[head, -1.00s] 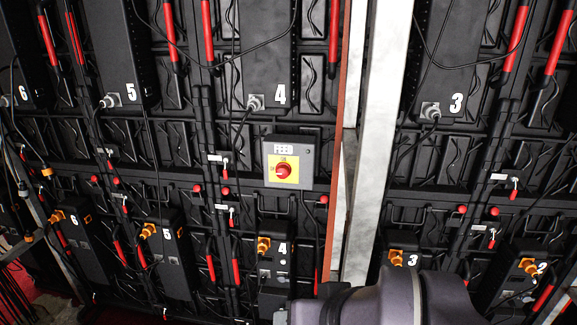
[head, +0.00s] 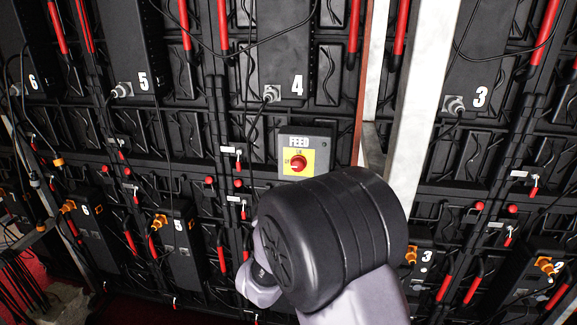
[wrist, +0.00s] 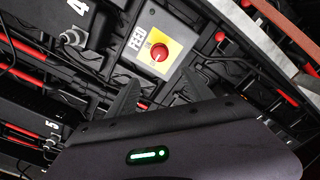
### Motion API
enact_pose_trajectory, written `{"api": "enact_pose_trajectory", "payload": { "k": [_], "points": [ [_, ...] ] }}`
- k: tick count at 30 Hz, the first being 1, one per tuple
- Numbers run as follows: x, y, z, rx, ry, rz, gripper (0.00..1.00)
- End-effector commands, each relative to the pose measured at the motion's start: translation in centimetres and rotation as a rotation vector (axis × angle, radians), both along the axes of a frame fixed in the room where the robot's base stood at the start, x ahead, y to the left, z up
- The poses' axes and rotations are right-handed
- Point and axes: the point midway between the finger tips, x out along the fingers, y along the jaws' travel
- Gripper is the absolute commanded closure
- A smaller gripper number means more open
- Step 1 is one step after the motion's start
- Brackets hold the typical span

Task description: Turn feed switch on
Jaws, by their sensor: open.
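The feed switch is a red rotary knob (head: 298,164) on a yellow plate, set in a grey box (head: 322,147) labelled FEED. In the head view the box is just above my arm, which covers the area below it. In the wrist view the knob (wrist: 160,52) is above the middle, with the yellow plate tilted around it. My gripper (wrist: 160,90) shows there with two dark fingers spread apart, empty, pointing toward the box. The knob appears beyond and between the fingertips, with no contact visible. In the head view my gripper is hidden behind my arm.
Black video-wall panels with numbered units surround the box. A pale metal post (head: 425,100) stands right of it. Cables hang from connectors, one near unit 4 (head: 271,93). Red handles (head: 354,35) and small red knobs stick out around.

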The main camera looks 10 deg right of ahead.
Motion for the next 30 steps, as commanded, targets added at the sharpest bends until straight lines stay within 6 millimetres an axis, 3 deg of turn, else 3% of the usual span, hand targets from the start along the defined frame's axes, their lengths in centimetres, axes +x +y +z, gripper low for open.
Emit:
{"api": "enact_pose_trajectory", "payload": {
  "k": [4,12,18,23,30],
  "points": [
    [2.5,-1.0,-0.1,-0.008,-0.003,-0.004,0.4],
    [10.4,-3.5,-0.2,-0.004,-0.005,-0.003,0.4],
    [14.7,-4.9,-0.1,-0.004,-0.004,-0.001,0.4],
    [16.1,-5.3,0.0,-0.005,-0.001,0.0,0.4],
    [16.3,-5.3,0.1,-0.005,-0.002,0.001,0.4]
  ]
}}
